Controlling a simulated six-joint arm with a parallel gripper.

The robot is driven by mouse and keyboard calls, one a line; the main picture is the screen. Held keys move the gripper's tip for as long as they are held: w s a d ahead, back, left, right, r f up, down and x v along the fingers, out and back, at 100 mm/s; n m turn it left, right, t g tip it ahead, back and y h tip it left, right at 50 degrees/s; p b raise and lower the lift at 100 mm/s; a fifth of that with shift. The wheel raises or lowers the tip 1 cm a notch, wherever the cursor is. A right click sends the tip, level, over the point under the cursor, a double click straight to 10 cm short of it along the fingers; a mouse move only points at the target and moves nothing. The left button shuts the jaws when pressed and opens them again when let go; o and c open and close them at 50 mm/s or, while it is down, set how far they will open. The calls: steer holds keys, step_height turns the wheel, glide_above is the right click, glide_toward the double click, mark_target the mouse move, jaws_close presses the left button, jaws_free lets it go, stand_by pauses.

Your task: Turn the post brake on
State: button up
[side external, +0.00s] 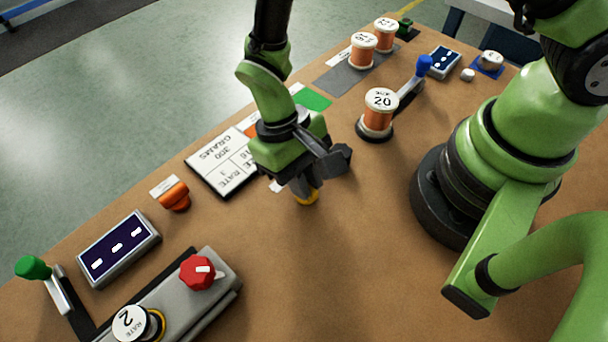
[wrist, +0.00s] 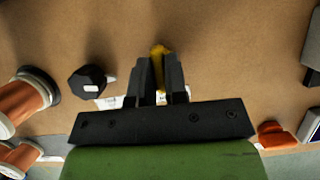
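No control in view carries a readable post brake label, so I cannot tell which one it is. A lever with a blue knob (side external: 424,65) stands beside the orange spool marked 20 (side external: 378,117). My gripper (side external: 305,188) points down over the middle of the table. In the wrist view its two dark fingers (wrist: 159,75) have a narrow gap, with a small yellow piece (wrist: 158,50) at and between the tips. That yellow piece also shows below the fingers in the side view (side external: 307,198). I cannot tell whether the fingers grip it. A black knob (wrist: 88,82) lies beside the gripper.
A red knob (side external: 199,272) and a RATE 2 dial (side external: 130,322) sit on a grey box at lower left. A green-knobbed lever (side external: 33,267), a display (side external: 119,248) and an orange knob (side external: 173,194) stand nearby. More spools (side external: 363,53) stand at the back.

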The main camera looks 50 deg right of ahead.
jaws_close()
steer(key=m+y, duration=0.1)
steer(key=m, duration=0.3)
steer(key=shift+d+y, duration=0.1)
steer(key=shift+y, duration=0.2)
steer(key=m+t+y, duration=0.1)
steer(key=m, duration=0.3)
steer(key=shift+m, duration=0.3)
steer(key=m, duration=0.2)
steer(key=m+t+y, duration=0.1)
steer(key=m, duration=0.1)
steer(key=shift+s+d+t, duration=0.1)
steer(key=shift+s+t, duration=0.05)
steer(key=shift+t, duration=0.15)
steer(key=shift+m+t+y, duration=0.3)
steer(key=shift+m+t, duration=0.4)
steer(key=shift+m, duration=1.3)
